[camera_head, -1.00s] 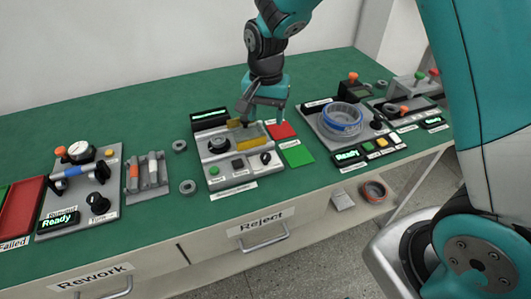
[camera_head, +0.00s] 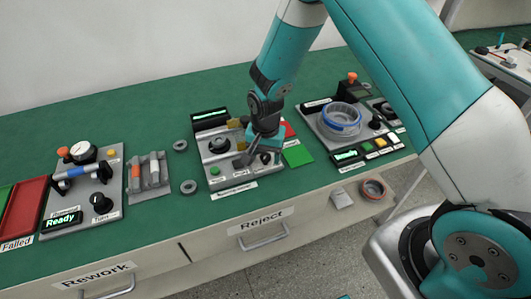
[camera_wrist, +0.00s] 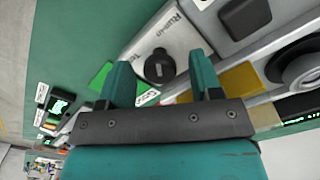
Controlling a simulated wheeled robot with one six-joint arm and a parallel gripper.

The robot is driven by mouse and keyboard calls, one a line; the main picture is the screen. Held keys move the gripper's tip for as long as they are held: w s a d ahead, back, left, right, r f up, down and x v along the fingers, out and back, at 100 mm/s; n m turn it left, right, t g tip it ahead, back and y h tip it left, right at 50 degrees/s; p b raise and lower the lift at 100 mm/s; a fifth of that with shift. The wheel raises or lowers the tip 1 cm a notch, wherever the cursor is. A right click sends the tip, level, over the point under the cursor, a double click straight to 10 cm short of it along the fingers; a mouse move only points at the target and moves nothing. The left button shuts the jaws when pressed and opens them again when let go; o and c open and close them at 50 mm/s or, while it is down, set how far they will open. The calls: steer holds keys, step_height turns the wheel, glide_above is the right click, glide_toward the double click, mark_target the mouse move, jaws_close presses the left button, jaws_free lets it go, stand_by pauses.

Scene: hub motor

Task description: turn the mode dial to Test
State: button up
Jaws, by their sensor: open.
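The mode dial (camera_wrist: 160,66) is a small black knob on the light grey panel of the middle station (camera_head: 232,181). A "Run-in" label and a second, partly hidden label lie beside it in the wrist view. My gripper (camera_wrist: 162,76) is open, with one teal finger on each side of the dial in that view. I cannot tell whether the fingers touch it or how high above it they are. In the head view my gripper (camera_head: 258,155) is over the right part of this station and covers most of the dial.
Other stations stand left and right on the green bench.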

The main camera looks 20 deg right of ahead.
steer(key=c, duration=0.9)
steer(key=shift+n, duration=0.3)
steer(key=n, duration=0.3)
steer(key=shift+n+b, duration=0.3)
steer(key=shift+n, duration=0.1)
steer(key=n, duration=0.3)
steer(key=shift+n, duration=0.3)
steer(key=n, duration=0.4)
steer(key=shift+b, duration=0.35)
steer(key=shift+w+r+n, duration=0.1)
steer(key=shift+n, duration=1.9)
